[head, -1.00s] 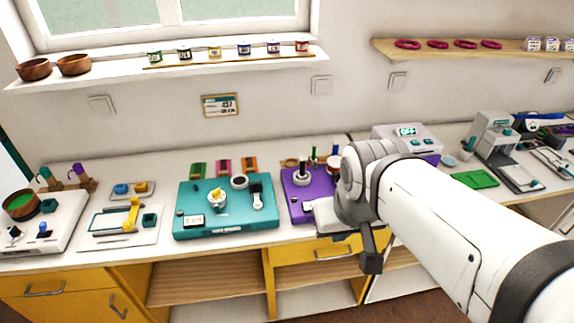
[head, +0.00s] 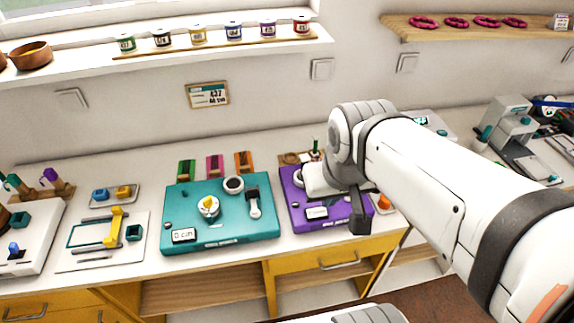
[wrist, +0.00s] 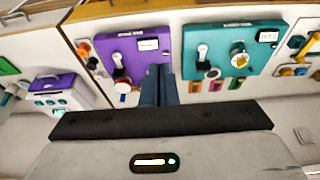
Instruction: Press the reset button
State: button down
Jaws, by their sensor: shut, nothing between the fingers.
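No button marked reset can be made out; labels are too small. The purple board (head: 297,215) has a display, and my arm covers much of it. It also shows in the wrist view (wrist: 127,76), with a white lever. The teal board (head: 220,188) carries a yellow-topped dial (head: 208,207), a dark round cup and a display; it also shows in the wrist view (wrist: 204,37). An orange round piece (head: 384,202) lies right of the purple board.
Green, pink and orange blocks (head: 215,164) stand behind the teal board. A white tray (head: 75,260) with a yellow slider is to the left. A purple-and-white device (wrist: 58,94) shows in the wrist view. Shelves run above on the wall.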

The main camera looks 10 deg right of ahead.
jog(key=shift+a, duration=0.15)
jog(key=shift+w+f, duration=0.1)
jog(key=b, duration=0.7)
send_over(296, 204)
jog(key=s, duration=0.3)
notch_tip(296, 204, down, 14)
jog(key=shift+s, duration=0.25)
jog(key=x, duration=0.4)
jog(key=p+x, duration=0.1)
jog(key=x, duration=0.3)
jog(key=s+x, duration=0.1)
jog(key=x, duration=0.3)
jog(key=shift+w+f+p, duration=0.15)
jog(key=shift+f+p, duration=0.2)
jog(key=shift+f, duration=0.6)
